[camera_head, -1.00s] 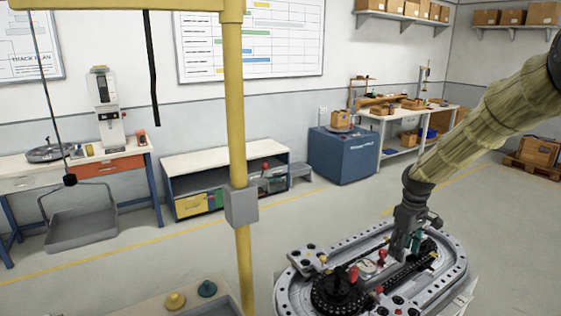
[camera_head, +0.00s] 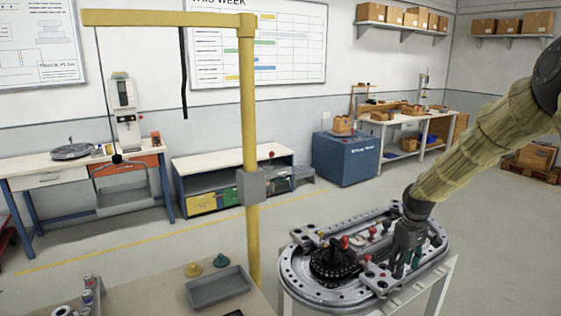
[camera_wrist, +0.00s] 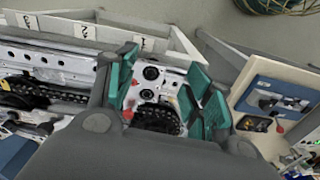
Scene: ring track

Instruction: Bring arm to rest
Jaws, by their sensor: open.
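My arm, in a tan ribbed sleeve, reaches in from the right in the head view. My gripper (camera_head: 405,258) hangs over the right part of the oval ring track (camera_head: 300,290). In the wrist view my gripper (camera_wrist: 165,95) shows two green-padded fingers spread apart, with nothing held between them. Below and between the fingers lies part of the track with a dark toothed wheel (camera_wrist: 158,118) and a red knob (camera_wrist: 128,114). Whether the fingers touch the track cannot be told.
A yellow post (camera_head: 249,150) with an overhead beam stands left of the track. A bench with a grey tray (camera_head: 220,288) and two knobbed pieces is at the front left. A blue cabinet (camera_head: 345,158) and workbenches line the back wall. The floor between is clear.

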